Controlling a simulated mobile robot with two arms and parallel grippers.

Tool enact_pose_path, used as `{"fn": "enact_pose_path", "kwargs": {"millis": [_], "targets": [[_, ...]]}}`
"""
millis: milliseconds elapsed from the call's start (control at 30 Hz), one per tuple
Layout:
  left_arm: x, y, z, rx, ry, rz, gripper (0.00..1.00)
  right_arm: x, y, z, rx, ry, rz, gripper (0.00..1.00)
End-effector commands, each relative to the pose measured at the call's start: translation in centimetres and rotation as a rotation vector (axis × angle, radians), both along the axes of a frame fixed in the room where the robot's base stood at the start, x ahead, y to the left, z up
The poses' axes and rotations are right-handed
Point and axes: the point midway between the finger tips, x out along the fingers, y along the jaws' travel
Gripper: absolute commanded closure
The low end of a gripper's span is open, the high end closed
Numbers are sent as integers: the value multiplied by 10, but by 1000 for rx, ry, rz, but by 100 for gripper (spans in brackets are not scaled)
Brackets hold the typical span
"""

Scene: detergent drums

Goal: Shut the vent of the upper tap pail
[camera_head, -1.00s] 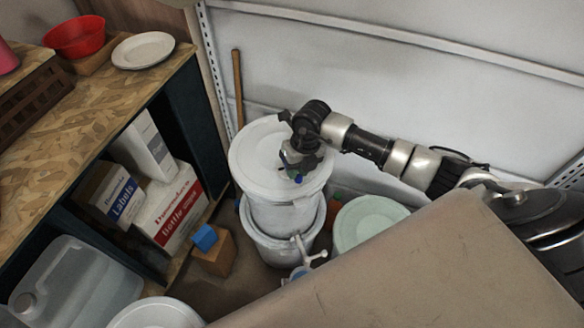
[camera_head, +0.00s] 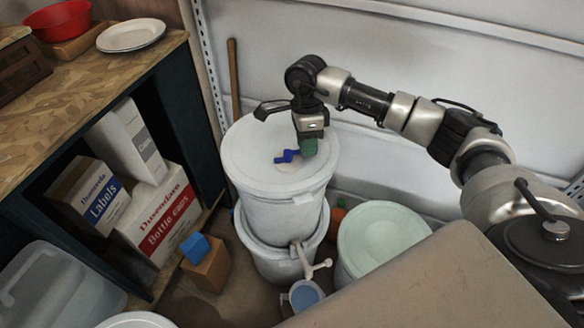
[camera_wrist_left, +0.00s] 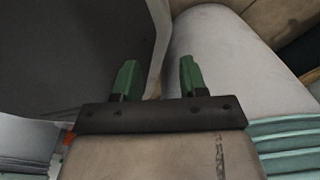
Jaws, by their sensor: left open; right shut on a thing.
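The upper tap pail (camera_head: 265,208) is white and stands upright on another white pail, with its round lid (camera_head: 250,158) on top. A blue vent piece (camera_head: 286,157) shows on the lid, right of its middle, next to a small pale patch. My right gripper (camera_head: 309,147) points down over the lid, its green fingertips shut at the right end of the blue vent piece. The fingers hide that end, so the exact grip is hard to see. My left gripper (camera_wrist_left: 160,77) is open and empty in the left wrist view, its green fingers apart.
The lower pail (camera_head: 272,262) has a white tap (camera_head: 318,268) above a cup with blue inside (camera_head: 305,294). A pale green-lidded drum (camera_head: 383,238) stands at right. A shelf with boxes (camera_head: 160,225) is at left, and a blue block (camera_head: 194,247) sits on a brown one.

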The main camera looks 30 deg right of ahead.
Motion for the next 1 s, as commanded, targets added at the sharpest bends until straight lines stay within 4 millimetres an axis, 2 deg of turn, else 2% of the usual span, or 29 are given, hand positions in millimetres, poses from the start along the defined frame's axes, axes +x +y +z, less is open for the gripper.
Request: {"fn": "enact_pose_path", "kwargs": {"millis": [33,100,133,300,1000], "targets": [[0,0,-13,0,0,0,57,4,-1,-5,-1,-4,60,98],[0,0,-18,0,0,0,57,7,-1,-4,-2,-3,140,98],[0,0,-12,0,1,0,57,6,-1,-1,0,0,132,73],[0,0,-11,0,1,0,57,6,-1,0,0,0,127,48],[0,0,-14,0,1,0,57,9,-1,0,0,0,124,48]]}}
